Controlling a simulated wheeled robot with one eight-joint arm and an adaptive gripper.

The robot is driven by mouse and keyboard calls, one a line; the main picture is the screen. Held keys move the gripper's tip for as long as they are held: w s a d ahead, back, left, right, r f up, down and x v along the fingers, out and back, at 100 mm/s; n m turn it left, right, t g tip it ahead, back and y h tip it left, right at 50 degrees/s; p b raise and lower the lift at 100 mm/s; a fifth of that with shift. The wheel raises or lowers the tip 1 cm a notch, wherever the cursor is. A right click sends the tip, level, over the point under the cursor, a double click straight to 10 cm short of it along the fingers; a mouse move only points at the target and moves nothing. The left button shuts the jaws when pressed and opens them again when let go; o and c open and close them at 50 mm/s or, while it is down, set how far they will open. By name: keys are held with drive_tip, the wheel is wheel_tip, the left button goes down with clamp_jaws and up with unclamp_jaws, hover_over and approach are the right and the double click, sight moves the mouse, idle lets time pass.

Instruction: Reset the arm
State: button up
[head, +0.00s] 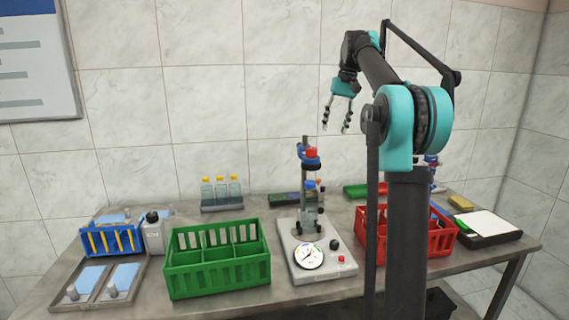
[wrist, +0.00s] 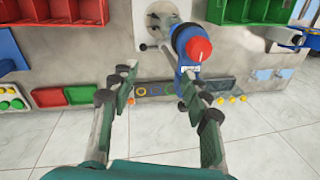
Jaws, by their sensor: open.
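My arm rises at the right of centre in the head view, bent over toward the table. My gripper (head: 338,115) hangs in the air above the back of the table, fingers pointing down. It is open and holds nothing. In the wrist view its two fingers (wrist: 160,95) are spread apart. The cap feeder (head: 312,240) stands at the middle of the table, with a blue clamp and a red cap (head: 311,153) on top. The red cap (wrist: 199,50) also shows in the wrist view, beyond the right finger and apart from it.
A green crate (head: 218,282) stands left of the feeder and a red crate (head: 440,248) right of it. A blue rack (head: 112,244) and grey trays are at the left. Capped bottles (head: 221,190) stand at the back. The air around my gripper looks clear.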

drive_tip(key=s+f+t+h, duration=0.1)
drive_tip(key=s+f+t, duration=0.1)
drive_tip(key=s+f, duration=1.6)
drive_tip(key=s+d+f+t+h, duration=0.1)
drive_tip(key=s+f+t, duration=0.1)
drive_tip(key=s+f, duration=1.6)
wheel_tip(320, 180, down, 6)
drive_tip(key=shift+s+d+r, duration=0.2)
drive_tip(key=shift+r, duration=0.05)
drive_tip(key=shift+c, duration=0.3)
